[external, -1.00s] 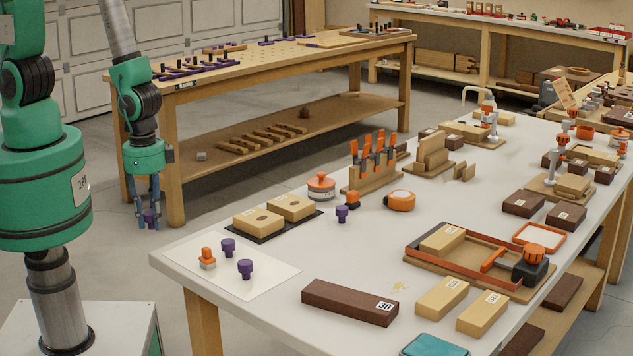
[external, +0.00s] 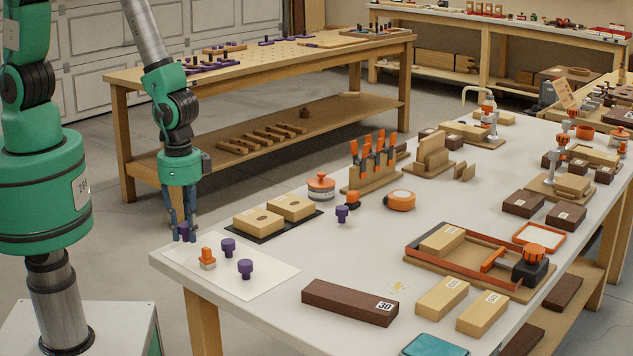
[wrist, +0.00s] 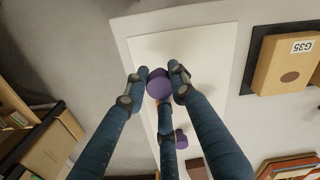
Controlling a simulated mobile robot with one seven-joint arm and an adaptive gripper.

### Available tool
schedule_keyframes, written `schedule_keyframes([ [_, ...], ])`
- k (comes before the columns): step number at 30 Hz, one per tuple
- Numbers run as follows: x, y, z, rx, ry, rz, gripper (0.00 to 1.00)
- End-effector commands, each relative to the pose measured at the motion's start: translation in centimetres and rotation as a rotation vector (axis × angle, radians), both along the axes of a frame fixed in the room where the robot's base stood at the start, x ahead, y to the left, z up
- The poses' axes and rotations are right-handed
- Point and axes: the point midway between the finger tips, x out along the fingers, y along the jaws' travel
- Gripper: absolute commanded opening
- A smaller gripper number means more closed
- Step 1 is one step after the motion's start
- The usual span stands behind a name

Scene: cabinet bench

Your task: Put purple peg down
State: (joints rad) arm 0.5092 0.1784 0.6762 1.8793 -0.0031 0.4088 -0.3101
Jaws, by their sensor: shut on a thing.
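My gripper (external: 184,237) is shut on a purple peg (external: 182,228), held between its fingers near the left corner of the white table. The peg also shows between the fingertips in the wrist view (wrist: 159,83), over the left part of a white sheet (wrist: 205,50). How high it is above the sheet I cannot tell. Two other purple pegs stand on the sheet, one at the back (external: 228,246) and one at the front (external: 245,267). An orange-topped peg (external: 207,256) stands beside them, mostly hidden by a finger in the wrist view.
Another purple peg (external: 342,213) stands farther back. A black mat with two tan blocks (external: 259,222) lies behind the sheet. A dark brown block (external: 350,302) lies to the right. The sheet's front left part (external: 215,283) is bare.

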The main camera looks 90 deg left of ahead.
Motion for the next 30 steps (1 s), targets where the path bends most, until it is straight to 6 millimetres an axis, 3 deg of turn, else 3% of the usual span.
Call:
schedule_keyframes([
  [11, 0.0, 0.0, -3.4, 0.000, 0.001, 0.000, 0.08],
  [26, 0.0, 0.0, -3.9, 0.000, 0.000, 0.000, 0.08],
  [27, 0.0, 0.0, -3.8, 0.000, 0.000, 0.000, 0.32],
  [29, 0.0, 0.0, -3.8, 0.000, 0.000, 0.000, 0.43],
  [30, 0.0, 0.0, -3.8, 0.000, 0.000, 0.000, 0.43],
])
